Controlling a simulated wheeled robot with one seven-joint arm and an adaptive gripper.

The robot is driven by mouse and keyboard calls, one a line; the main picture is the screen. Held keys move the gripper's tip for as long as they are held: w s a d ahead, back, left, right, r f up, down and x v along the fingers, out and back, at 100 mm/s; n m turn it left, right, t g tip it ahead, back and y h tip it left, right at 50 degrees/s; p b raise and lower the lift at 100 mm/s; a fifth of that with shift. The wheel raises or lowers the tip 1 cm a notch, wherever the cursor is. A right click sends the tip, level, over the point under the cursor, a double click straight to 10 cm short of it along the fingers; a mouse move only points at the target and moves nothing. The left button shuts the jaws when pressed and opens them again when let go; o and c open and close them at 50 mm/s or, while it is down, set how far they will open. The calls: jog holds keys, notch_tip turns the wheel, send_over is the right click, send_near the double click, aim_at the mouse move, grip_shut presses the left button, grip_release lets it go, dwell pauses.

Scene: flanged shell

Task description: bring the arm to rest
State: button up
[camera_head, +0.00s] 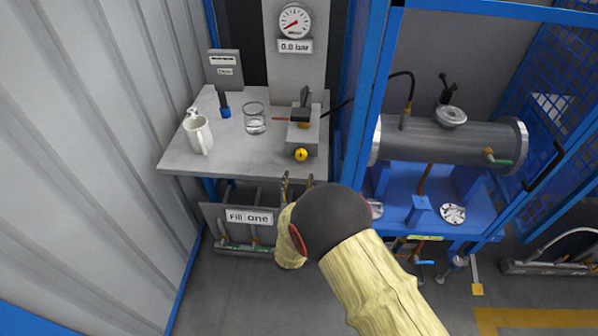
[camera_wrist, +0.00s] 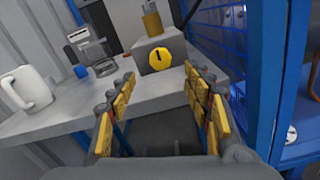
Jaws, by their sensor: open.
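My gripper (camera_head: 297,181) is open and empty, just off the front edge of the grey bench (camera_head: 180,162). Its two yellow-padded fingers show apart in the wrist view (camera_wrist: 158,108), with nothing between them. Beyond the fingertips, the wrist view shows a grey block with a round yellow knob (camera_wrist: 159,59) at the bench edge. The same yellow knob shows in the head view (camera_head: 301,155). My arm reaches in from the lower right of the head view and hides part of the floor and the blue frame.
A white mug (camera_head: 199,136), a glass beaker (camera_head: 254,118) and a blue-based item (camera_head: 224,105) stand on the bench. A pressure gauge (camera_head: 294,21) hangs behind. A blue frame with a grey cylinder (camera_head: 440,142) is at right. A labelled rack (camera_head: 225,233) is below the bench.

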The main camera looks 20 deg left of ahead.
jog(key=shift+s+d, duration=0.15)
jog(key=shift+s, duration=0.3)
